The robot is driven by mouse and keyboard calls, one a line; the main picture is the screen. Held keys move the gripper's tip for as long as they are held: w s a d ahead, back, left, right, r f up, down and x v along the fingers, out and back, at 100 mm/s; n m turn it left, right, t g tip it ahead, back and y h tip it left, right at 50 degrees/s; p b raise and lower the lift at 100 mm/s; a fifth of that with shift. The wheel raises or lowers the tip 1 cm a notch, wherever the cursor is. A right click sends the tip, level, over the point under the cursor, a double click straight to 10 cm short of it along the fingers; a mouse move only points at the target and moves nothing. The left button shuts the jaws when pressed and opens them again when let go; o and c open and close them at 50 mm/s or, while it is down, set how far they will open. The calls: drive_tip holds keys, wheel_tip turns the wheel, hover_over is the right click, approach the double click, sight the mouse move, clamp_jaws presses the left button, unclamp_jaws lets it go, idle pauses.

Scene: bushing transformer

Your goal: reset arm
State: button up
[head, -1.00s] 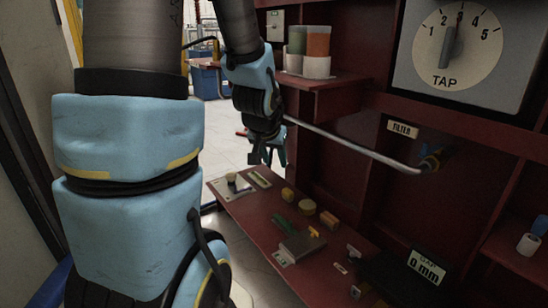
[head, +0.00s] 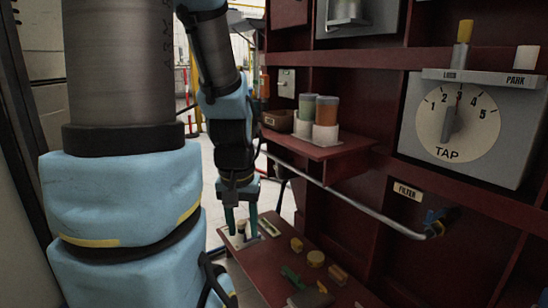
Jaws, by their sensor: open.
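My gripper (head: 241,222) hangs pointing down at the left end of the red work shelf. Its two teal fingers are apart, with nothing visibly held between them. A small plate with a round knob (head: 240,229) shows on the shelf just behind or below the fingers; I cannot tell whether they touch it. My blue and grey arm fills much of the left of the view and hides what lies behind it.
The red shelf (head: 268,277) carries yellow pieces (head: 315,258) and a green piece (head: 290,274). A small ledge (head: 318,147) holds green and orange jars (head: 326,112). The TAP dial (head: 459,122) is at right.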

wheel_tip(320, 180, up, 31)
drive_tip(key=p, duration=2.8)
drive_tip(key=shift+f+p, duration=0.15)
drive_tip(key=shift+p, duration=0.25)
